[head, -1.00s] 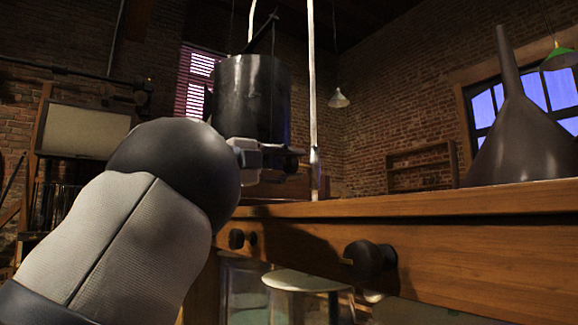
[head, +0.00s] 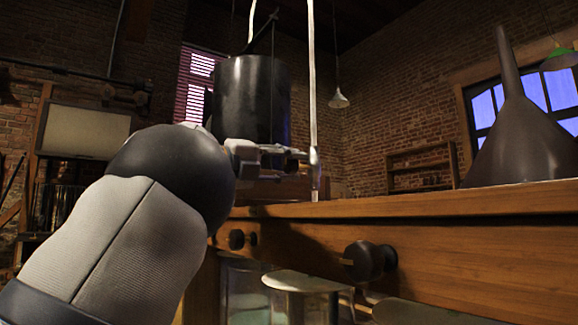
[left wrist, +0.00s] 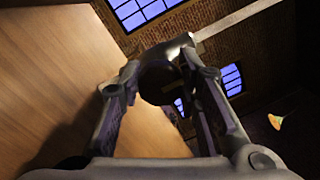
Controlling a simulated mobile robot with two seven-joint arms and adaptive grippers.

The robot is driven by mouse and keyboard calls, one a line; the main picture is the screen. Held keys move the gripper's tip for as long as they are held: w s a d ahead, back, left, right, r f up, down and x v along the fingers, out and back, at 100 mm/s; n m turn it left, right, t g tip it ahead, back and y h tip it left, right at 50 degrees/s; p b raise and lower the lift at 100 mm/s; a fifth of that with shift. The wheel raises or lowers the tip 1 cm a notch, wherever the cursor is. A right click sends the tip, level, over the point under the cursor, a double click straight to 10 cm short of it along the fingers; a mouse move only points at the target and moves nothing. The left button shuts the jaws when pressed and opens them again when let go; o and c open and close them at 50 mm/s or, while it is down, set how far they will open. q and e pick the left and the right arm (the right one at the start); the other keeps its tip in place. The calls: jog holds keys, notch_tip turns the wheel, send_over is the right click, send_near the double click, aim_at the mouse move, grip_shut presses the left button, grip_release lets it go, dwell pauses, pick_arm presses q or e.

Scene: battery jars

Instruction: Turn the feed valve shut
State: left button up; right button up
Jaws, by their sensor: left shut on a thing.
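My left gripper (head: 292,157) reaches in from the left above the wooden bench and is shut, its fingers beside the lower end of a pale hanging tube (head: 312,80). The feed valve seems to be the small part held there, by the tube's grey end fitting; its handle is mostly hidden by the fingers and its angle cannot be told. In the left wrist view the gripper's two fingers (left wrist: 165,82) stand on either side of a dark, rounded shape that I cannot identify for certain. My right gripper is not in view.
A black cylindrical vessel (head: 250,98) hangs behind the gripper. A dark funnel (head: 522,145) stands at the right on the wooden bench (head: 470,198). Dark knobs (head: 370,261) stick out of its front. Glass jars with pale lids (head: 300,281) stand below.

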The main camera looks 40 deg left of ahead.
pick_arm(q)
jog(key=shift+r, duration=0.1)
jog(key=o, duration=1.2)
jog(key=shift+s, duration=0.15)
jog(key=v, duration=1.1)
jog(key=shift+s+a, duration=0.2)
jog(key=shift+s, duration=0.2)
